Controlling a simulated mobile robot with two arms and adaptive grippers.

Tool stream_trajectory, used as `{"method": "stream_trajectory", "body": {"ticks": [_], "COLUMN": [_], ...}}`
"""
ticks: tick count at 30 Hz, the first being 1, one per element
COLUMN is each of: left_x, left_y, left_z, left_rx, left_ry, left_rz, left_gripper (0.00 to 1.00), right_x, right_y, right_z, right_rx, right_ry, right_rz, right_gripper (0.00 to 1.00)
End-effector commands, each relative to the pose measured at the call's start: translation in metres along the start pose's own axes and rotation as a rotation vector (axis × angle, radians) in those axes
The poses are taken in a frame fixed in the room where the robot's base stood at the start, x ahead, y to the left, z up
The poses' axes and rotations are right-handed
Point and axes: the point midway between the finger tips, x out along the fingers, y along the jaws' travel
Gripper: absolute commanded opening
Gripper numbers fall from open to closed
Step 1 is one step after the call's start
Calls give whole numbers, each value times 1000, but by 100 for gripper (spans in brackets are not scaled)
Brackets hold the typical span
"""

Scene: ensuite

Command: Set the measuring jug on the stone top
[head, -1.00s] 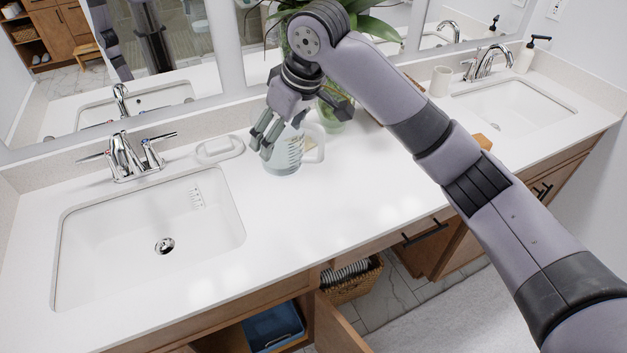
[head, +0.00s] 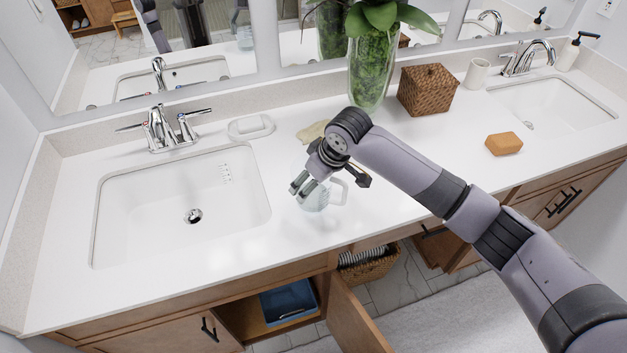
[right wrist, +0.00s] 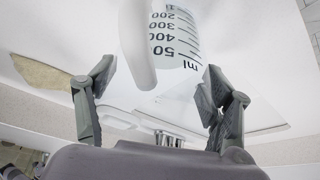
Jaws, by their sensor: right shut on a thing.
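The measuring jug (head: 316,199) is clear, with a pale handle on its right side, over the white stone top (head: 225,285) between the two sinks. The jug looks upright in the head view. I cannot tell whether its base touches the top. My left gripper is not in view.
A soap dish (head: 251,127), a beige cloth (head: 312,132), a plant vase (head: 368,75), a wicker box (head: 427,90) and an orange-brown block (head: 504,143) stand around. The left sink (head: 150,215) lies left. An open cabinet door (head: 355,318) hangs below the front edge.

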Motion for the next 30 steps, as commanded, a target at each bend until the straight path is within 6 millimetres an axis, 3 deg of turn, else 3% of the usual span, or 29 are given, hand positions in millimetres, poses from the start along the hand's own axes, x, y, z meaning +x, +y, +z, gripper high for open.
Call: {"method": "stream_trajectory", "body": {"ticks": [14,15,23,30], "left_x": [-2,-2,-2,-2], "left_y": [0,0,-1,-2], "left_z": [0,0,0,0], "left_rx": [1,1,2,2], "left_ry": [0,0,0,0], "left_rz": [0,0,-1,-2], "left_gripper": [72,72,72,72], "right_x": [11,11,11,11], "right_y": [-1,0,0,0], "right_z": [4,4,4,4], "right_rx": [-1,-1,-1,-1], "right_ry": [2,1,1,1], "right_rz": [-1,-1,-1,-1], "right_gripper": [21,76,93,94]}}
